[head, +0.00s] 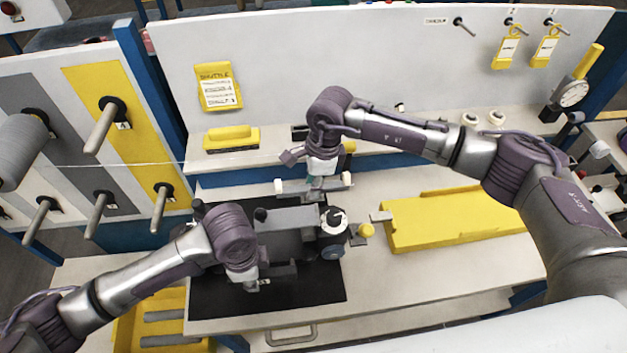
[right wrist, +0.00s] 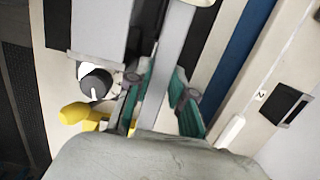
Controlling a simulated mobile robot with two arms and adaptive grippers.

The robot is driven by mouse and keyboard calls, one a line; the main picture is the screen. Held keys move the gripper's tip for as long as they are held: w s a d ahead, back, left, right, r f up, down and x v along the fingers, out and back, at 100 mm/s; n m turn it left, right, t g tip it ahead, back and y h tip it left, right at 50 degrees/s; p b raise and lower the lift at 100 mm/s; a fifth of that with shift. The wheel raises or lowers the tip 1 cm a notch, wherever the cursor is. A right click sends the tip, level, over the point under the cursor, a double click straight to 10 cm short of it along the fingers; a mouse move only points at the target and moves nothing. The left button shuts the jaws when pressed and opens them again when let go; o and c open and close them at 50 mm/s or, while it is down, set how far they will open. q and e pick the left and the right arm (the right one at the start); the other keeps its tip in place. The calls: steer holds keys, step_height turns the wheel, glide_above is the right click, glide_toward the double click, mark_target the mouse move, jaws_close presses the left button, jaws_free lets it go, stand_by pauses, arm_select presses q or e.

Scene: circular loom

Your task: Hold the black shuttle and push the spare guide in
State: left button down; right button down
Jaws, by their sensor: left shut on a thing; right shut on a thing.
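The shuttle (head: 288,219), a dark grey and black body with a round dial at its right end, lies on a black mat (head: 210,290) in the head view. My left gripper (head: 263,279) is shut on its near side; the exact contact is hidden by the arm. My right gripper (head: 315,183) points down at the shuttle's far side, shut on a grey bar, apparently the spare guide (head: 293,187). In the right wrist view the bar (right wrist: 174,42) passes between the teal fingertips of my right gripper (right wrist: 158,95). Whether the guide is seated cannot be told.
A yellow tray (head: 455,234) lies right of the mat. A yellow block (head: 231,138) sits on the back ledge (head: 270,150). A panel with pegs and spools (head: 25,145) stands at the left. A yellow bin (head: 160,305) with grey bars is at front left. The table's front right is clear.

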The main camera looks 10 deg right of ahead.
steer(key=shift+f, duration=0.9)
steer(key=c, duration=0.9)
jaws_free()
steer(key=shift+f, duration=0.1)
steer(key=shift+c, duration=0.2)
step_height(320, 180, up, 12)
steer(key=d, duration=0.1)
steer(key=shift+d, duration=0.4)
